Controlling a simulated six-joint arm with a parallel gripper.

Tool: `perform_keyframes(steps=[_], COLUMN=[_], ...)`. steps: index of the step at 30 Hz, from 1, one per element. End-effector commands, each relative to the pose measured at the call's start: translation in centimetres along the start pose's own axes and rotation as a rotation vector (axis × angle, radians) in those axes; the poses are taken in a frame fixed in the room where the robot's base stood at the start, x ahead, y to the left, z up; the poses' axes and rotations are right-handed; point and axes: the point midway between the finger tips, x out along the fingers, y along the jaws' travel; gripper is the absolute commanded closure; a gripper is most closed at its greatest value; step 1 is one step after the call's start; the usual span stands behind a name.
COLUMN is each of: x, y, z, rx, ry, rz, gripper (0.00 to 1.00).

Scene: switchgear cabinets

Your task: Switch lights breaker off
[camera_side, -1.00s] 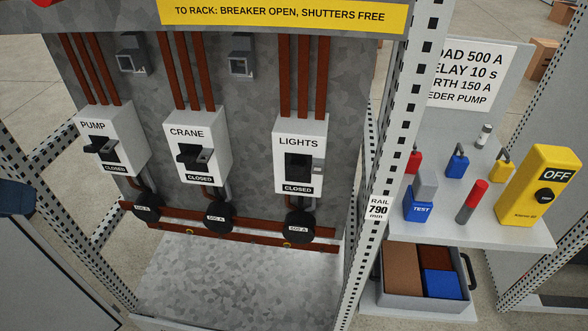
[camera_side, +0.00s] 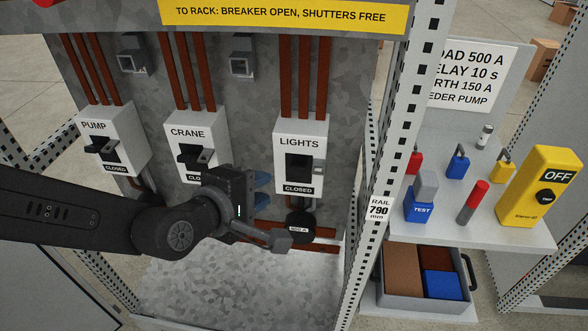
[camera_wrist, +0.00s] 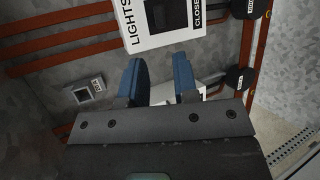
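The lights breaker (camera_side: 319,150) is a white box with a black switch recess (camera_side: 298,166), on the right of the panel in the side view. Its label reads CLOSED. The wrist view shows the breaker (camera_wrist: 165,41) sideways and partly cut off by the top edge, just beyond the fingertips. My gripper (camera_side: 262,189) has blue fingers and is left of and below the lights breaker, apart from it. In the wrist view my gripper (camera_wrist: 157,66) is open, with nothing gripped between the fingers.
The pump breaker (camera_side: 120,128) and crane breaker (camera_side: 208,128) are to the left; my arm covers part of the crane's CLOSED label. Copper bars (camera_side: 301,85) run above the lights breaker. A perforated post (camera_side: 398,130) stands right of it. A shelf with padlocks (camera_side: 456,166) is farther right.

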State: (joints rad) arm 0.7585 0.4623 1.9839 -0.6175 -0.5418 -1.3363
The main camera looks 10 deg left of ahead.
Motion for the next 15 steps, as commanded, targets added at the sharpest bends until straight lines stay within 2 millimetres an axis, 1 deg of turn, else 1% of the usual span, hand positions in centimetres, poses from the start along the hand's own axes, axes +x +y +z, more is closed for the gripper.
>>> perform_keyframes(steps=[1, 9, 15], x=[1.0, 6.6, 9.9], y=[-0.1, -0.2, -0.1], z=[-0.1, -0.2, -0.1], rx=[0.001, 0.002, 0.003], ry=[0.002, 0.002, 0.000], rz=[-0.002, -0.004, -0.003], gripper=[0.72, 0.72, 0.72])
